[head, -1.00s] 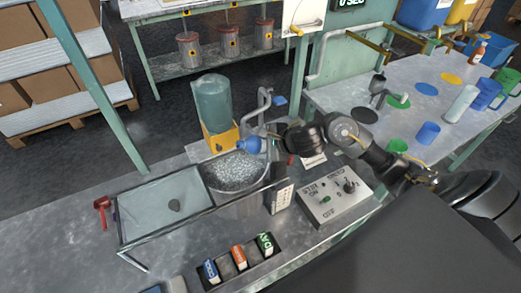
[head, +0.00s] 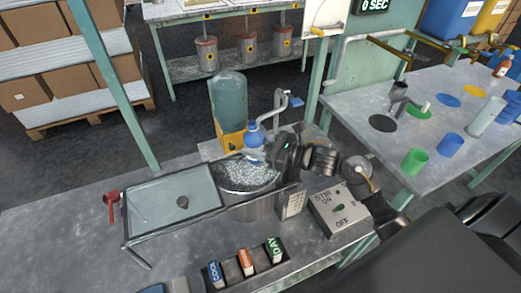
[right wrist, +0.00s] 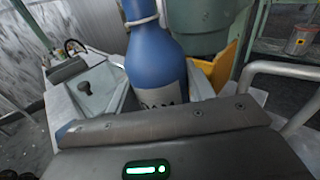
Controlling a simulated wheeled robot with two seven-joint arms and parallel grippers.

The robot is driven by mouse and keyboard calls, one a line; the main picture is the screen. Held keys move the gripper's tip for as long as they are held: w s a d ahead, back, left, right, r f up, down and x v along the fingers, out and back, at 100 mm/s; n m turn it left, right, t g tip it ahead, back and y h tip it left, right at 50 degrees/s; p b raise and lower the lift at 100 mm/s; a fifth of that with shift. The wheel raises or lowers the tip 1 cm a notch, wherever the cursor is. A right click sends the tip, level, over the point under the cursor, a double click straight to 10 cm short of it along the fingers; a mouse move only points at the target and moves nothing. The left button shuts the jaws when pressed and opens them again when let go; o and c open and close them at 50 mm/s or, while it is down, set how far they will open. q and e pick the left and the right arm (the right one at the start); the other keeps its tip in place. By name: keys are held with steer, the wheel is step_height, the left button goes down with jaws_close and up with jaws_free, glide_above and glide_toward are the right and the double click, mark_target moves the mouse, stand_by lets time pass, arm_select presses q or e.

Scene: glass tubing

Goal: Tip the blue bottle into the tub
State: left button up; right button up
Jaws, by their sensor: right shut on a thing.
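The blue bottle (head: 254,139) is held nearly upright, neck up, at the back right rim of the round metal tub (head: 252,210). In the right wrist view the bottle (right wrist: 153,62) fills the middle, with a pale label low on it and a light band around its neck. My right gripper (head: 258,154) is shut on the bottle, its arm coming in from the right. The tub holds a grey, speckled, foamy-looking mass. Whether the bottle's base touches anything is hidden. My left gripper is not in view.
A shallow rectangular basin (head: 150,207) adjoins the tub on the left. A teal tank (head: 228,102) on a yellow stand and a bent grey pipe (head: 278,100) rise close behind the bottle. A control box (head: 338,212) stands right of the tub.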

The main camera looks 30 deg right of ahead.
mark_target(261, 136)
steer(key=shift+a+f+y+b, duration=0.25)
steer(key=shift+y+b, duration=0.05)
steer(key=shift+b, duration=0.1)
step_height(261, 136, up, 2)
steer(key=shift+r+p, duration=0.25)
steer(key=shift+p, duration=0.4)
arm_select(q)
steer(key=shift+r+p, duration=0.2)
steer(key=shift+p, duration=0.15)
arm_select(e)
steer(key=shift+r, duration=1.05)
